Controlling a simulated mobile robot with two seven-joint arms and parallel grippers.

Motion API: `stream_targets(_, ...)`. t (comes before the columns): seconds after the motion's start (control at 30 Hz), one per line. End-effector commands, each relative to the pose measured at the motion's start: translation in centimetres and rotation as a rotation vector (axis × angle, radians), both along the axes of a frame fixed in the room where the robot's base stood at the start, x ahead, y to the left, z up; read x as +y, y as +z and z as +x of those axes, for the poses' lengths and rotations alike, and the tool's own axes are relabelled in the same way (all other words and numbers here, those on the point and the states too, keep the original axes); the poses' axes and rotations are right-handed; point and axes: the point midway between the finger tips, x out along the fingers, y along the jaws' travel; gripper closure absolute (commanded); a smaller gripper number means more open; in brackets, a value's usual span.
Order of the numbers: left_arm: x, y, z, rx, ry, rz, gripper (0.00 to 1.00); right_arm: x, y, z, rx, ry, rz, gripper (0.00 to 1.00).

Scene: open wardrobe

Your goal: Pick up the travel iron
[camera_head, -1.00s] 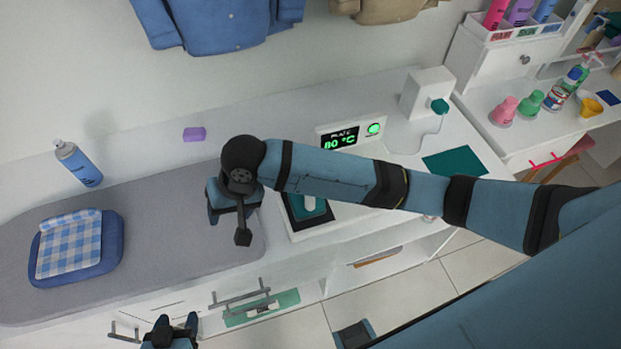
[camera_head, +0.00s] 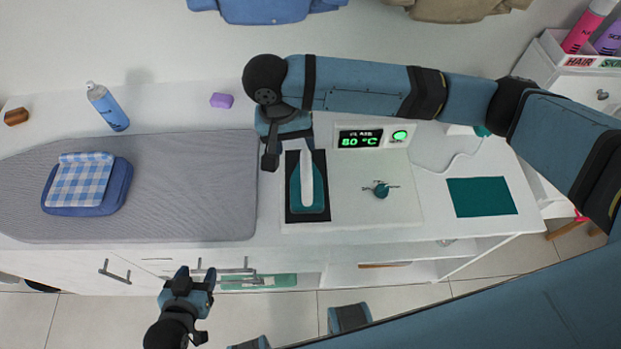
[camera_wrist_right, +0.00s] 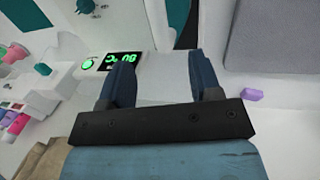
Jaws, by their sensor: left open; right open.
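The travel iron (camera_head: 308,188), teal with a white handle, lies on a black rest pad on the white station, beside the grey ironing board. My right gripper (camera_head: 284,132) is open and empty, above the station's back left corner, just behind the iron and apart from it. In the right wrist view both fingers of this gripper (camera_wrist_right: 162,78) are spread with nothing between them. The iron's teal part (camera_wrist_right: 178,12) shows there at the top edge, largely cut off. My left gripper (camera_head: 190,280) is open and empty in front of the drawers, low and away from the iron.
The display panel (camera_head: 366,138) reads 80 °C behind the iron. A dial (camera_head: 380,189) and a teal mat (camera_head: 481,196) are to its right. A folded checked cloth (camera_head: 82,182) lies on the board.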

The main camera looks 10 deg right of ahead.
Motion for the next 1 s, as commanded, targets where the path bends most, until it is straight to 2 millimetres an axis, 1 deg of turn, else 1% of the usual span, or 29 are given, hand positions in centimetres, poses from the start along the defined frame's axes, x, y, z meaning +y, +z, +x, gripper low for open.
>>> stream_targets(0.2, 0.3, 0.3, 0.1, -0.002, 0.002, 0.006, 0.44, -0.9, -4.2, -0.2, 0.003, -0.002, -0.002, 0.42)
stream_targets(0.3, 0.4, 0.4, 0.1, -0.002, 0.003, 0.006, 0.44, -1.2, -5.9, -0.3, 0.001, 0.0, -0.001, 0.42)
stream_targets(0.4, 0.4, 0.4, 0.1, -0.003, 0.004, 0.007, 0.44, -1.4, -7.0, -0.3, 0.001, 0.0, 0.0, 0.42)
stream_targets(0.57, 0.4, 0.5, 0.1, -0.002, 0.003, 0.006, 0.44, -1.7, -7.9, -0.3, 0.001, 0.002, 0.0, 0.42)
stream_targets(0.67, 0.4, 0.9, 0.1, -0.001, 0.004, 0.007, 0.44, -2.1, -9.1, -0.3, 0.001, 0.0, -0.002, 0.42)
stream_targets(0.8, 0.4, 1.2, 0.0, -0.003, 0.004, 0.007, 0.44, -2.6, -11.2, -0.3, 0.001, 0.001, -0.001, 0.42)
stream_targets(0.9, 0.3, 1.3, 0.0, -0.003, 0.006, 0.005, 0.44, -2.8, -12.2, -0.4, 0.001, 0.002, 0.0, 0.42)
stream_targets(1.0, 0.3, 1.3, 0.0, -0.003, 0.006, 0.005, 0.44, -2.8, -12.6, -0.4, 0.0, 0.002, 0.002, 0.42)
